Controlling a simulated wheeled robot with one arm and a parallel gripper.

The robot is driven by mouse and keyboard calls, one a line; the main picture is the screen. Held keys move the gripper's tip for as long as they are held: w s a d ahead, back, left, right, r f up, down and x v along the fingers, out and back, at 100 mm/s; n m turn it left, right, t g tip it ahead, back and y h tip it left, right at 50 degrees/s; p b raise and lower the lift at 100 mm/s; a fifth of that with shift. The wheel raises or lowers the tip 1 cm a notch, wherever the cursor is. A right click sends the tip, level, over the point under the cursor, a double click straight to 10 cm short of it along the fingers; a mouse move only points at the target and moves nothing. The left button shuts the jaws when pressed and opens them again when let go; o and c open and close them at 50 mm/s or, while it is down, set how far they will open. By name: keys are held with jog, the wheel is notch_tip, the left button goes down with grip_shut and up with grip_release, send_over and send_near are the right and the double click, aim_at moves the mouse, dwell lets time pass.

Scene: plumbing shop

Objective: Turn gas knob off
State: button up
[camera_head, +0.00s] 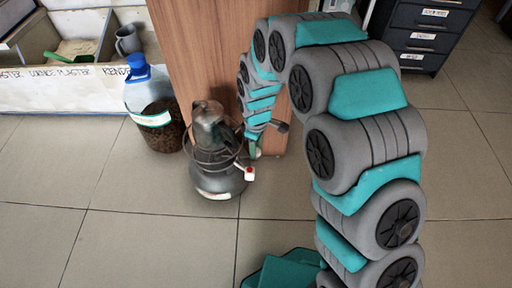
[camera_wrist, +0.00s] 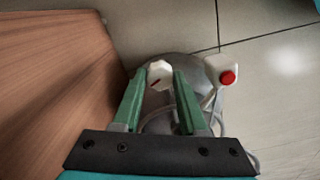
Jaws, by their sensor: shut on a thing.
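A white knob (camera_wrist: 159,71) with a dark mark on its face sits on top of a grey metal gas device, between the tips of my green fingers in the wrist view. My gripper (camera_wrist: 161,77) is shut on the knob. In the head view, the dark grey gas device (camera_head: 213,183) stands upright on the floor, with a cable around its body. My gripper (camera_head: 251,150) reaches down at its right side, and the knob cannot be made out there. A white part with a red button (camera_wrist: 227,76) lies right of my fingers.
A brown wooden panel (camera_head: 190,55) stands right behind the device. A blue-capped clear bottle (camera_head: 141,90) and a dark container (camera_head: 165,128) stand to its left. Dark drawers (camera_head: 424,35) are at the back right. The tiled floor in front is clear.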

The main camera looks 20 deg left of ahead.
grip_shut()
jog(key=shift+r+m+p, duration=0.15)
jog(key=shift+m+p, duration=0.65)
jog(key=shift+m, duration=0.3)
jog(key=shift+m+p, duration=0.4)
jog(key=shift+m, duration=1)
jog(key=o, duration=0.7)
grip_release()
jog(key=shift+o, duration=0.2)
notch_tip(320, 180, up, 6)
jog(key=shift+a+r+p, duration=0.1)
jog(key=shift+r+p, duration=0.15)
jog(key=shift+p, duration=0.1)
jog(key=shift+r, duration=0.5)
